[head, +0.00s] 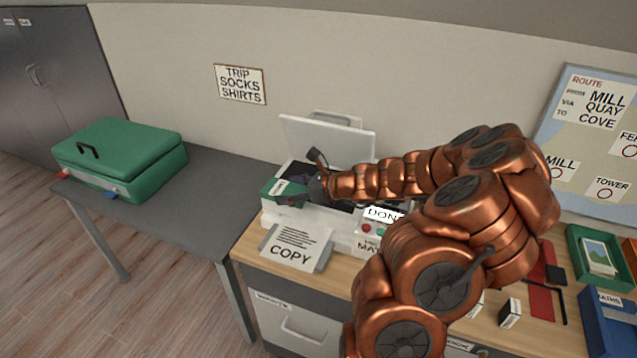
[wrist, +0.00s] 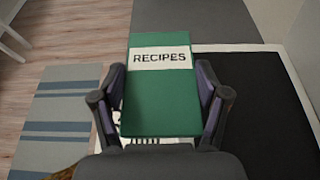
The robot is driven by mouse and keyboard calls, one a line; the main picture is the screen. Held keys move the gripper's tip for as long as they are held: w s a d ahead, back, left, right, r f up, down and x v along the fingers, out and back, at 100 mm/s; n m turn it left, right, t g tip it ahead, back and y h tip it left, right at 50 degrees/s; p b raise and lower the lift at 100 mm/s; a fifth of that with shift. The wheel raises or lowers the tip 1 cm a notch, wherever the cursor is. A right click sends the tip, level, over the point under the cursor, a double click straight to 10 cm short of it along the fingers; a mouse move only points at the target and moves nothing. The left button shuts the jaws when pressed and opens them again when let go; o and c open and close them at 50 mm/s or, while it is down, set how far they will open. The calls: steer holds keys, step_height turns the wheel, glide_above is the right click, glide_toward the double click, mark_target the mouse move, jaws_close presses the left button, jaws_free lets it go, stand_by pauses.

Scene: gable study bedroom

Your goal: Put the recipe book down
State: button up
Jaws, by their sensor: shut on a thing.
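The recipe book (wrist: 160,100) is green with a white label reading RECIPES. It sits between the two fingers of my gripper (wrist: 160,105), which is shut on its sides. In the head view the green book (head: 284,190) shows at the front left of the white copier (head: 347,231), and my gripper (head: 305,190) reaches it from the right. The book is over the left edge of the copier. I cannot tell whether it touches the copier. The copier lid (head: 328,138) is raised, and its dark top (wrist: 255,100) shows at the right in the wrist view.
A paper marked COPY (head: 297,248) lies at the copier's front. A grey table (head: 190,196) at the left holds a green suitcase (head: 120,158) and has free room on its right part. Trays (head: 593,252) and small boxes (head: 510,312) stand on the desk at the right.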

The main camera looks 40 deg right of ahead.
steer(key=d+p, duration=0.1)
steer(key=d, duration=0.5)
steer(key=d+p, duration=0.1)
steer(key=d, duration=0.2)
steer(key=shift+w+d+f+p, duration=0.3)
steer(key=shift+d+f+p, duration=0.05)
steer(key=shift+f, duration=0.05)
steer(key=shift+d+f, duration=0.2)
steer(key=shift+d, duration=0.05)
step_height(320, 180, down, 2)
steer(key=shift+a+f+p, duration=0.1)
steer(key=shift+f+p, duration=0.1)
steer(key=shift+p, duration=0.75)
steer(key=shift+f, duration=0.25)
steer(key=shift+f, duration=0.2)
steer(key=o, duration=1.3)
steer(key=shift+b, duration=0.3)
